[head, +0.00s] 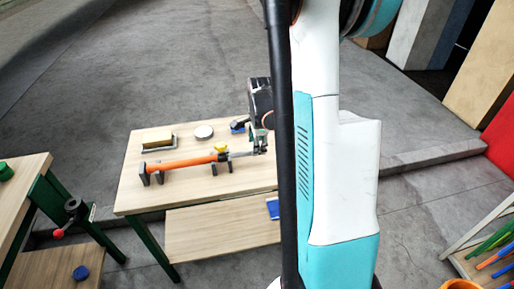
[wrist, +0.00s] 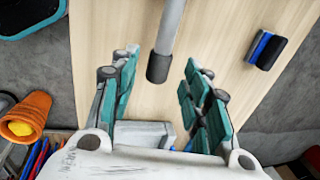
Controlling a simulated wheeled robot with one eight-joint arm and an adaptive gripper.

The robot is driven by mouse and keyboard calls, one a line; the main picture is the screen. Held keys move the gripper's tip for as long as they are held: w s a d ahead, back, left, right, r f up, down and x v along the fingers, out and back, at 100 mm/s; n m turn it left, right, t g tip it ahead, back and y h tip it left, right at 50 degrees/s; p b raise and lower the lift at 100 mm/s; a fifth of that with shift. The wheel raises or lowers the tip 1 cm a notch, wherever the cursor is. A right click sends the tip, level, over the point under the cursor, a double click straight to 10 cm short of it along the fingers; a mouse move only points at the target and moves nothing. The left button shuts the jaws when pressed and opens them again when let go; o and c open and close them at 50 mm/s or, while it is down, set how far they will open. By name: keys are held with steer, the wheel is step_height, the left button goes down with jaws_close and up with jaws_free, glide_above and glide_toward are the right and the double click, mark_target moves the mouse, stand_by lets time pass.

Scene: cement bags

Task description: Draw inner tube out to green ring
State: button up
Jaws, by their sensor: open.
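An orange outer tube (head: 188,162) lies across black stands on the wooden table, with a yellow piece (head: 220,147) near its right end. A thin grey inner tube (head: 240,154) sticks out of that end toward my gripper (head: 262,146). In the wrist view the grey tube (wrist: 172,25) comes down from the top and ends in a black cap (wrist: 160,68). My gripper (wrist: 160,60) is open, its teal-padded fingers on either side of the capped end, with a gap on both sides. I cannot make out a green ring; the tube's far part is outside the wrist view.
A lower wooden surface (head: 215,232) is in front. Another table with a vise stands left.

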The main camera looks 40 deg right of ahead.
step_height(320, 180, up, 8)
steer(key=s, duration=0.1)
steer(key=shift+s+a+r, duration=0.15)
steer(key=shift+s+a, duration=0.1)
steer(key=shift+a, duration=0.15)
